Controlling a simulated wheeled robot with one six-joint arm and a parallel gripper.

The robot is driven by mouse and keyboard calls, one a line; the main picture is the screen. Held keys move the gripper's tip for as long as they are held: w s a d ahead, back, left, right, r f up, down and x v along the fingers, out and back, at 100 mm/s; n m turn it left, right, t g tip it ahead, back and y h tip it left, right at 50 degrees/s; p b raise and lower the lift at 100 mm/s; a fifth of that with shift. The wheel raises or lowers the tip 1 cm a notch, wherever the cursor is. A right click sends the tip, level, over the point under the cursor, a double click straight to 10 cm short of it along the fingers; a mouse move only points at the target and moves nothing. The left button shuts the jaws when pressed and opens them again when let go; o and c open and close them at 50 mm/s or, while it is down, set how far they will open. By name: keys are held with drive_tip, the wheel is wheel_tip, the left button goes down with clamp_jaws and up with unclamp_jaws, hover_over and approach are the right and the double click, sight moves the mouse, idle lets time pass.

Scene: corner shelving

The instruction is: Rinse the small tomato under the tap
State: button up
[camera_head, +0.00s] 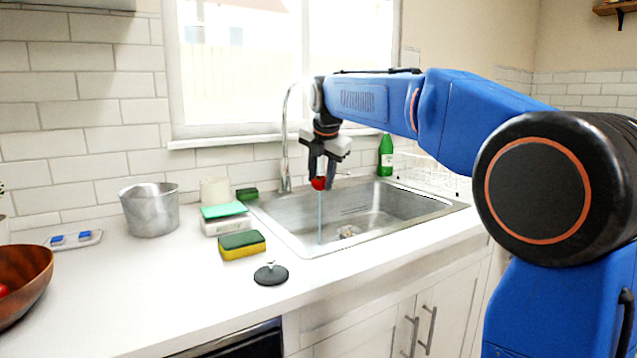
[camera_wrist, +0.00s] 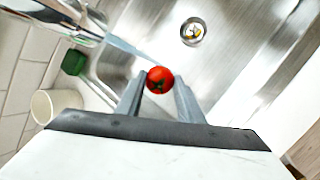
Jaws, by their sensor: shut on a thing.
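The small red tomato (camera_head: 318,184) is held between the fingertips of my gripper (camera_head: 321,176), above the sink (camera_head: 295,238). In the wrist view the tomato (camera_wrist: 160,80) sits between the two grey fingers of my gripper (camera_wrist: 159,92), its dark green stem mark showing. The silver tap (camera_head: 286,145) stands at the back edge of the sink; its spout end is hidden behind my gripper in the head view. A thin bluish stream of water (camera_head: 320,220) shows directly below the tomato. The wrist view shows the stream (camera_wrist: 130,46) running from the tap (camera_wrist: 62,18) to the tomato.
A green-and-yellow sponge (camera_head: 242,246), a dark stopper (camera_head: 271,274) and a metal pot (camera_head: 150,210) stand on the counter left of the sink. A green bottle (camera_head: 386,157) stands behind the sink. A wooden bowl (camera_head: 30,275) is at the far left.

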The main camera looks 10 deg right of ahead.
drive_tip(key=shift+s+a, duration=0.15)
drive_tip(key=shift+s, duration=1.3)
drive_tip(key=shift+s+a, duration=0.1)
drive_tip(key=shift+s, duration=1.35)
drive_tip(key=shift+s+r, duration=0.1)
drive_tip(key=s+r, duration=0.3)
drive_tip(key=s, duration=0.1)
drive_tip(key=shift+s+a+r, duration=0.15)
drive_tip(key=shift+s+r, duration=0.25)
drive_tip(key=shift+a, duration=0.1)
